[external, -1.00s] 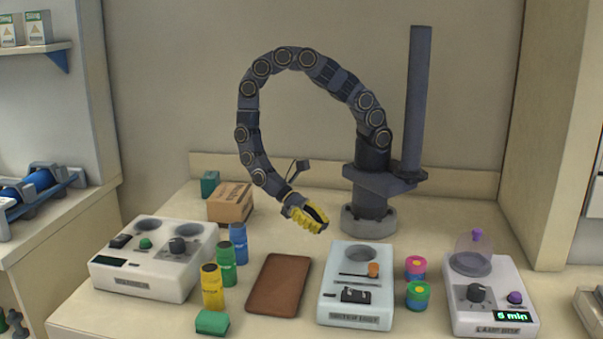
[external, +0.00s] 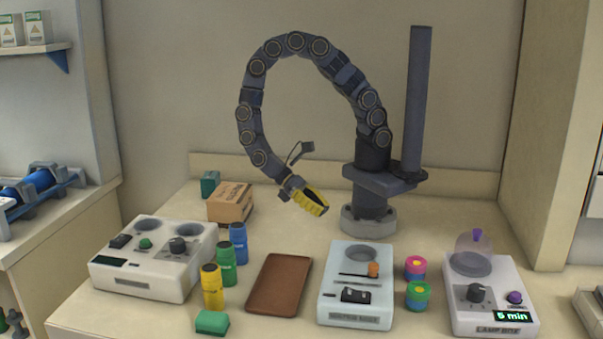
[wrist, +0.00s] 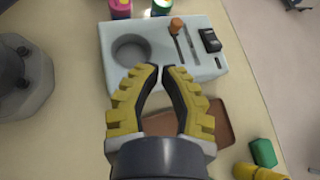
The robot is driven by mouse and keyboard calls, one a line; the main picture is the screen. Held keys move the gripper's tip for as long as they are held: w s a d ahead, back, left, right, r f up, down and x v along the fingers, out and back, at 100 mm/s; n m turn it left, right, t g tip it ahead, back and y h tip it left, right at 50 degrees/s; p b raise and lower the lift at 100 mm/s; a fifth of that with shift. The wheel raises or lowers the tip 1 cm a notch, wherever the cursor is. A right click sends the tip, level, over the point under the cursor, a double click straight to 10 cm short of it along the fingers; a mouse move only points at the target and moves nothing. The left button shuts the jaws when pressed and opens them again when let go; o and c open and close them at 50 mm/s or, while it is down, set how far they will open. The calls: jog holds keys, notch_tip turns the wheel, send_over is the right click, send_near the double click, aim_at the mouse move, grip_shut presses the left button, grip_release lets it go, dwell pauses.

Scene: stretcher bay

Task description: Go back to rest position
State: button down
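My gripper (external: 313,203) has yellow padded fingers and hangs in the air above the table, behind the brown tray and left of my base. In the wrist view my gripper (wrist: 160,70) shows its two fingers bowed apart with a gap between them, the tips close together. Nothing is seen between the fingers. My arm curves up and over in a large loop from its base at the back of the table.
Below stand a white two-well device (external: 150,275), blue (external: 238,245), green (external: 226,265) and yellow (external: 212,288) bottles, a brown tray (external: 279,285), a pale blue device (external: 357,310) and a lamp box (external: 490,300). A cardboard box (external: 230,203) sits behind. Space above the table is clear.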

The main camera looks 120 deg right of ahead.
jog(key=s+d+r+n+t+h, duration=0.1)
jog(key=s+d+r+n+h, duration=0.4)
jog(key=s+r+n, duration=0.1)
jog(key=s+d+r+n+t+h, duration=0.1)
jog(key=s+d+r+n+h, duration=0.3)
jog(key=r, duration=0.5)
jog(key=s+n+h, duration=0.2)
jog(key=s, duration=0.1)
jog(key=shift+s+d+t, duration=0.15)
jog(key=shift+d+t, duration=0.2)
jog(key=shift+t, duration=0.05)
